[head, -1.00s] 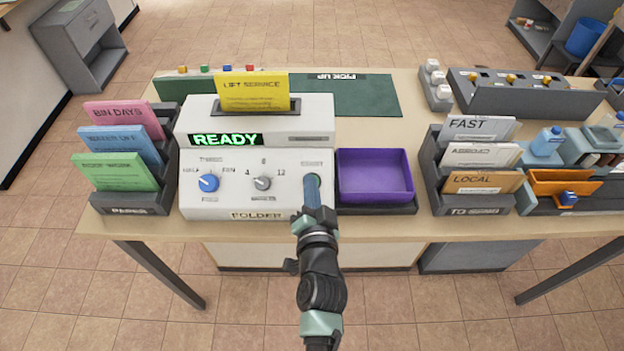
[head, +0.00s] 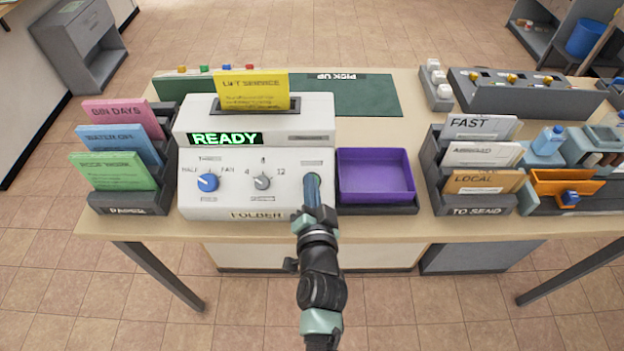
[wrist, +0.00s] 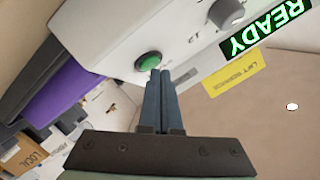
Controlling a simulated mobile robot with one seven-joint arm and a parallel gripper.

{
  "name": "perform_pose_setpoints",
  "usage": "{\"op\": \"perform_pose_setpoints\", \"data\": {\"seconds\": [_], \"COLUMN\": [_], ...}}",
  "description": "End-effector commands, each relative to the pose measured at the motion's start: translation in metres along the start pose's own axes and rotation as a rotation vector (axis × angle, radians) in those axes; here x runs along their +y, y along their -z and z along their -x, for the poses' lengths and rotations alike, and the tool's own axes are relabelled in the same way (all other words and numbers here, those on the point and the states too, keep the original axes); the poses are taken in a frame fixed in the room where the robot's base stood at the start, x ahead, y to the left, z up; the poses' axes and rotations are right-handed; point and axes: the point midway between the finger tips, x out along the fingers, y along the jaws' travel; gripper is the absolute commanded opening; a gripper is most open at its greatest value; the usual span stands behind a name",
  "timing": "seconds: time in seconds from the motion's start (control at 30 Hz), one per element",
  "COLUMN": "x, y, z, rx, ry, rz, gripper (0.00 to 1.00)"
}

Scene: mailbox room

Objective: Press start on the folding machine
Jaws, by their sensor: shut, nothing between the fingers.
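The folding machine (head: 225,200) is a white box labelled FOLDER, with a green READY display (head: 225,138), a blue knob (head: 208,182) and a grey knob (head: 262,182). A yellow LIFT SERVICE sheet (head: 253,90) stands in its top slot. The round green button (wrist: 148,62) shows in the wrist view on the machine's face; in the head view my gripper mostly covers it. My gripper (wrist: 162,72) is shut and empty. Its fingertips are right beside the button in the wrist view; I cannot tell whether they touch it.
A purple tray (head: 376,196) sits right of the machine. A paper rack (head: 130,204) with pink, blue and green sheets stands at left. A TO SEND rack (head: 480,206) with envelopes stands at right. A green PICK UP mat (head: 370,100) lies behind.

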Motion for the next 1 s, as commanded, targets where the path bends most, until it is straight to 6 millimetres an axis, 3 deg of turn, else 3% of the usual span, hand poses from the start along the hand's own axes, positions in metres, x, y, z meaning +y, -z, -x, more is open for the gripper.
{"op": "perform_pose_setpoints", "data": {"seconds": [1.0], "x": [0.0043], "y": [-0.0046], "z": [-0.0055], "rx": [-0.001], "ry": [-0.001], "rz": [0.0], "gripper": [0.0]}}
